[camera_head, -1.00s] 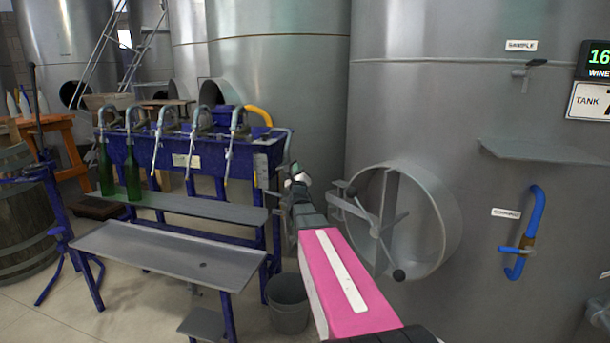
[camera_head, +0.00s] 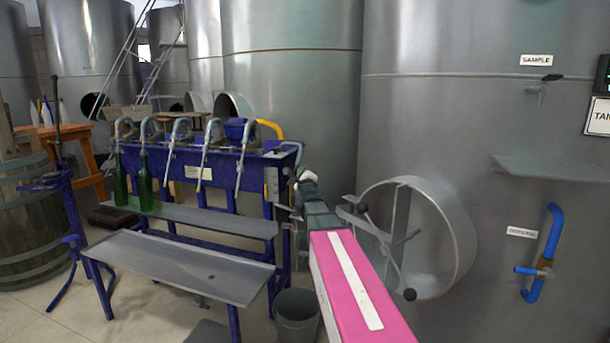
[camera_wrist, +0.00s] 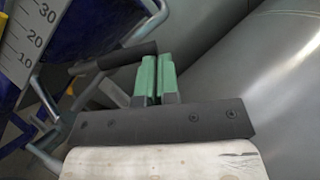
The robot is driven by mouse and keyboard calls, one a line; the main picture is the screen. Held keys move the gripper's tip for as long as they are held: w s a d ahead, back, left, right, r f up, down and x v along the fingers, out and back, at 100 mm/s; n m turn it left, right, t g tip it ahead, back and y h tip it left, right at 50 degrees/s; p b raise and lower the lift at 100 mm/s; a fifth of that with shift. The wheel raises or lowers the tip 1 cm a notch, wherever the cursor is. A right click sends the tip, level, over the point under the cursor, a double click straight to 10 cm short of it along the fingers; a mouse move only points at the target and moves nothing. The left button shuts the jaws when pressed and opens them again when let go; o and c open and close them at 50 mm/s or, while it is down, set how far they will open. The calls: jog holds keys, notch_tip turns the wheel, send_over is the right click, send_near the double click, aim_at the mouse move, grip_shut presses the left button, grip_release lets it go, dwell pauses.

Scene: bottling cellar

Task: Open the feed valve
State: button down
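My gripper (camera_head: 307,178) is beside the right end of the blue bottle filler (camera_head: 225,165), in front of the steel tanks. In the wrist view its two green fingers (camera_wrist: 155,78) are close together with only a thin gap and nothing visible between them. A dark bar-shaped handle (camera_wrist: 115,59) on grey metal lies just beyond and left of the fingertips; I cannot tell whether they touch. No label marks it as the feed valve. A yellow hose (camera_head: 270,128) rises behind the filler. My arm hides part of the filler's right side.
A tank hatch (camera_head: 425,235) with a spoked handle stands close right of my arm. A blue pipe (camera_head: 545,255) and a shelf (camera_head: 560,168) are on the large tank. A grey bucket (camera_head: 297,312) stands below. Two green bottles (camera_head: 145,188) stand on the filler's left.

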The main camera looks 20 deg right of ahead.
jog(key=shift+w+a+r+n+g+y, duration=0.2)
jog(key=shift+n+g+y, duration=0.15)
jog(key=shift+n, duration=0.4)
jog(key=shift+w+a+r+n+g+y, duration=0.15)
jog(key=shift+r+n+g+y, duration=0.15)
jog(key=shift+n, duration=0.45)
jog(key=shift+w+a+r, duration=0.15)
jog(key=shift+a+r, duration=0.05)
jog(key=shift+a, duration=0.15)
jog(key=shift+w+a+r, duration=0.3)
jog(key=shift+w+a, duration=0.05)
jog(key=shift+a, duration=0.15)
jog(key=shift+w+a+r, duration=0.3)
jog(key=shift+w+a, duration=0.05)
jog(key=shift+a, duration=0.15)
jog(key=shift+w+a+r, duration=0.1)
